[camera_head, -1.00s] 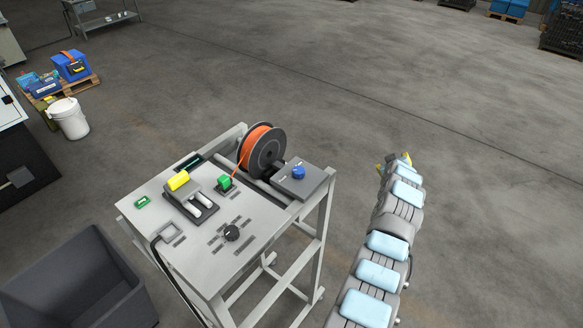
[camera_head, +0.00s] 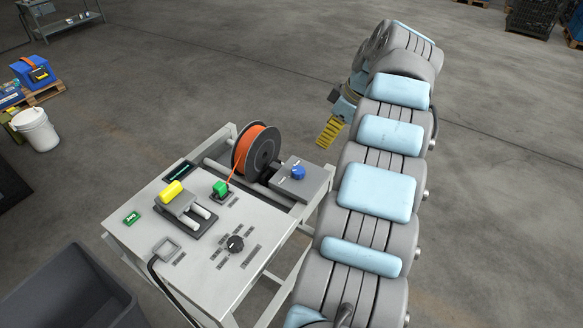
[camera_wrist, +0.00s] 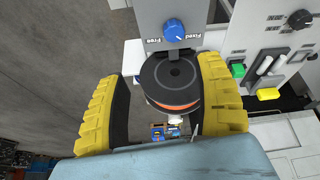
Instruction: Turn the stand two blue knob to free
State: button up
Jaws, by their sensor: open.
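The blue knob (camera_head: 298,172) sits on a grey box at the stand's back right, right of the orange reel (camera_head: 257,153). In the wrist view the blue knob (camera_wrist: 176,31) is near the top, with the labels Free and Fixed upside down on either side. Its pointer setting is hard to tell. My gripper (camera_head: 332,130) hangs beyond and to the right of the knob in the head view, apart from it. In the wrist view my gripper (camera_wrist: 160,70) has its yellow ribbed fingers spread wide with nothing held; the reel shows beyond, between them.
The stand top (camera_head: 200,260) carries a yellow handle (camera_head: 171,190), a green block (camera_head: 220,188) and a black dial (camera_head: 235,243). A dark bin (camera_head: 70,290) stands at lower left and a white bucket (camera_head: 36,130) at upper left. Floor behind the stand is clear.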

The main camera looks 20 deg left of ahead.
jog(key=s+r, duration=0.1)
jog(key=s, duration=0.1)
jog(key=b, duration=0.2)
send_near(298, 170)
jog(key=shift+g, duration=0.3)
jog(key=p+x, duration=0.1)
jog(key=x, duration=0.5)
jog(key=p+x, duration=0.1)
jog(key=x, duration=0.3)
jog(key=shift+w+p, duration=0.35)
jog(key=c, duration=1.2)
